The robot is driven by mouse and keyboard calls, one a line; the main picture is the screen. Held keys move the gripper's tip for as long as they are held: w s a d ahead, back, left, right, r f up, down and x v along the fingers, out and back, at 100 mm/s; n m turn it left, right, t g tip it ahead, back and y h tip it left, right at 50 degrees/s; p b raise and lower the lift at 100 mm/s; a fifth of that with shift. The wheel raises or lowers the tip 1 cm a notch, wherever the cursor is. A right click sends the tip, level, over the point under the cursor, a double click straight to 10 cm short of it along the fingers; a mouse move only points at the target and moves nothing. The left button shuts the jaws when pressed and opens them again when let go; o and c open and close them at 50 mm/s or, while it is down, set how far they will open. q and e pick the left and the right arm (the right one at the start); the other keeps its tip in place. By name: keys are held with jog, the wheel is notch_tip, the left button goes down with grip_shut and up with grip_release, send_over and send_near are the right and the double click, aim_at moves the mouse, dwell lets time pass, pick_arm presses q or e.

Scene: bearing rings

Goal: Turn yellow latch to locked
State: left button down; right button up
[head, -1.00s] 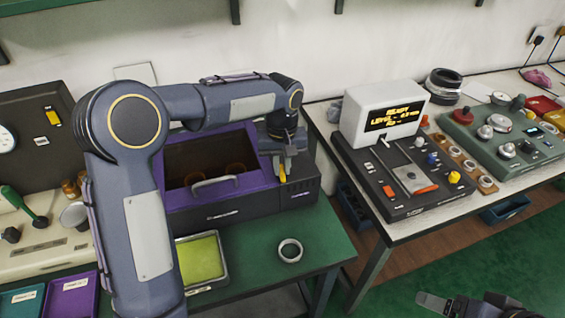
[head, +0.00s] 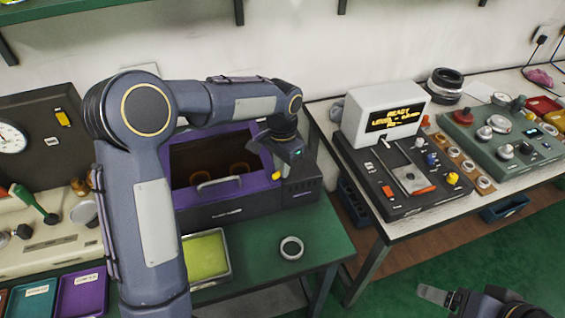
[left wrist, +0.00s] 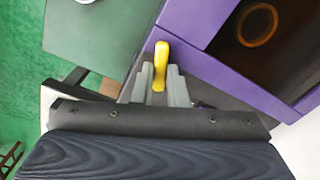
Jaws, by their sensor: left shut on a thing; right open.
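The yellow latch (head: 276,176) is on the front right of the purple-framed box (head: 250,207), beside its dark window. My left gripper (head: 283,164) is at the latch and hides most of it in the head view. In the left wrist view the latch (left wrist: 161,62) shows as a yellow handle between the two grey fingers (left wrist: 160,92), which are shut on it. Its rounded end sticks out beyond the fingertips. My right gripper (head: 436,296) is at the bottom right of the head view, open and away from the box, only partly in view.
The box stands on a green table (head: 325,240) with a loose metal ring (head: 291,248) and a yellow-green tray (head: 206,257) in front. Another table at right holds a device with a lit display (head: 393,121). Green floor lies between my right gripper and the tables.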

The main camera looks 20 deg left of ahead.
pick_arm(q)
jog(key=shift+w+a+m+p, duration=0.1)
jog(key=shift+m+p, duration=0.4)
jog(key=shift+m, duration=1.7)
jog(key=c, duration=1.4)
grip_release()
jog(key=shift+c, duration=0.2)
notch_tip(320, 180, up, 8)
jog(key=shift+f, duration=0.1)
